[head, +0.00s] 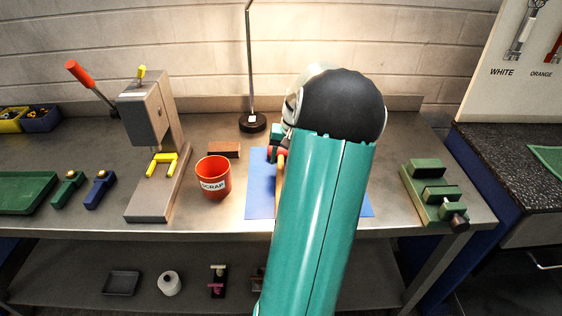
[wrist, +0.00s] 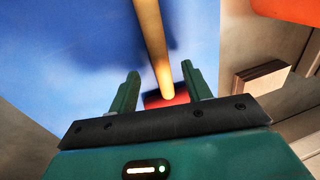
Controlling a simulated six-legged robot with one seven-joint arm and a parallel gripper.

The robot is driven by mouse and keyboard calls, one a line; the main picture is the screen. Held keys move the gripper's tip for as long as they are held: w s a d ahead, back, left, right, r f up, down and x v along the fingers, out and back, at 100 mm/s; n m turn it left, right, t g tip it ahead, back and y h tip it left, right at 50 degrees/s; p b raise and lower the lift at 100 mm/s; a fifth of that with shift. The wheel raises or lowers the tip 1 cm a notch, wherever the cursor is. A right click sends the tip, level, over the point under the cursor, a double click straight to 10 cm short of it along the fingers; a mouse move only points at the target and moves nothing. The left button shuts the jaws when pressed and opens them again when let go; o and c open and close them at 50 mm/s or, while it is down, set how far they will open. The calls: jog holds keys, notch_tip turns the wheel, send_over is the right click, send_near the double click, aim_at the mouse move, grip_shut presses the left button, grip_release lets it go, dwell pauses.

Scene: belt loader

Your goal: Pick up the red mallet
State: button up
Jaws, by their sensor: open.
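The red mallet lies on a blue mat (head: 259,193) on the steel bench, mostly hidden behind my arm in the head view. Part of its red head (head: 272,154) and a strip of its wooden handle show there. In the wrist view the handle (wrist: 153,45) runs from the top edge down to the red head (wrist: 166,98), seen between my fingers. My gripper (wrist: 160,72) is open, with one finger on each side of the mallet. I cannot tell whether either finger touches it. The head view mostly hides the gripper behind my arm.
A brown block (head: 224,149) and a red SCRAP cup (head: 213,185) stand left of the mat. A lamp base (head: 252,122) is behind. A grey press (head: 148,115) stands further left, and a green fixture (head: 432,192) at right. Bare bench lies between mat and fixture.

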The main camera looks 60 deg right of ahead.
aim_at(281, 167)
jog(key=f, duration=0.3)
jog(key=shift+w+a+f, duration=0.1)
jog(key=shift+w+f, duration=0.1)
jog(key=shift+w, duration=0.2)
jog(key=shift+r, duration=0.1)
grip_shut()
